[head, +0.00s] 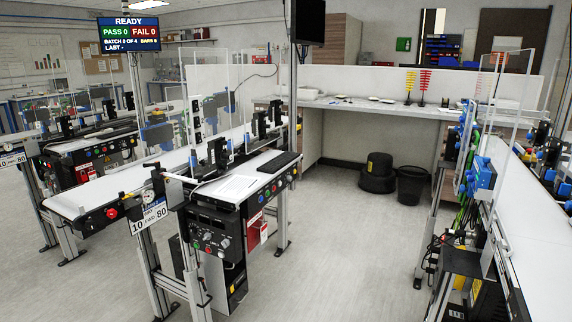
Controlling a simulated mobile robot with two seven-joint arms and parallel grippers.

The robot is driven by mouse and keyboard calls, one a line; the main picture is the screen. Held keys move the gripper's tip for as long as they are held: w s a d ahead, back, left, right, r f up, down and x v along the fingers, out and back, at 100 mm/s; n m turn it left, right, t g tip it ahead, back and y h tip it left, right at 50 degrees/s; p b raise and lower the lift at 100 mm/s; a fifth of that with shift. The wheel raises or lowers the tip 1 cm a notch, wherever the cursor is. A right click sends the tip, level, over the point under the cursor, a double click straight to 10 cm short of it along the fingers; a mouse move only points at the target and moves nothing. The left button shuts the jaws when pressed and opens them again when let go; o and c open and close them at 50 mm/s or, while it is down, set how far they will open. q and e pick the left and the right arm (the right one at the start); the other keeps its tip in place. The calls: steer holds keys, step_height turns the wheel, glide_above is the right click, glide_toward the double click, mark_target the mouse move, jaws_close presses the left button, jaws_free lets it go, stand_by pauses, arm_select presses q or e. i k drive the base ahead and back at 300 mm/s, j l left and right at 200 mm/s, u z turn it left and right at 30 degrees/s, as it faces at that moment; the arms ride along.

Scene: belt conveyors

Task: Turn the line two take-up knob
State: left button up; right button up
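Several belt conveyors stand in the room. The nearest on the left has a white belt (85,197) and a scale plate (148,217) reading 10 and 80 at its near end. A small round dial-like part (149,195) sits just above the plate. A red round control (112,213) is on the end of its side rail. A second conveyor behind it has a similar plate (12,158). I cannot tell which part is the line two take-up knob. Neither of my grippers is in view.
A black control box (217,236) with knobs hangs under the near conveyor's panel. Another conveyor (535,240) runs along the right. The middle floor is clear.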

mark_target(112, 213)
steer(key=u, duration=0.65)
steer(key=i+l+u, duration=0.15)
steer(key=u, duration=0.25)
steer(key=i+l+u, duration=0.1)
steer(key=l+u, duration=0.25)
steer(key=i+l+u, duration=0.1)
steer(key=u, duration=0.3)
steer(key=l+u, duration=0.35)
steer(key=l, duration=1.35)
steer(key=i+l, duration=0.1)
steer(key=l, duration=0.4)
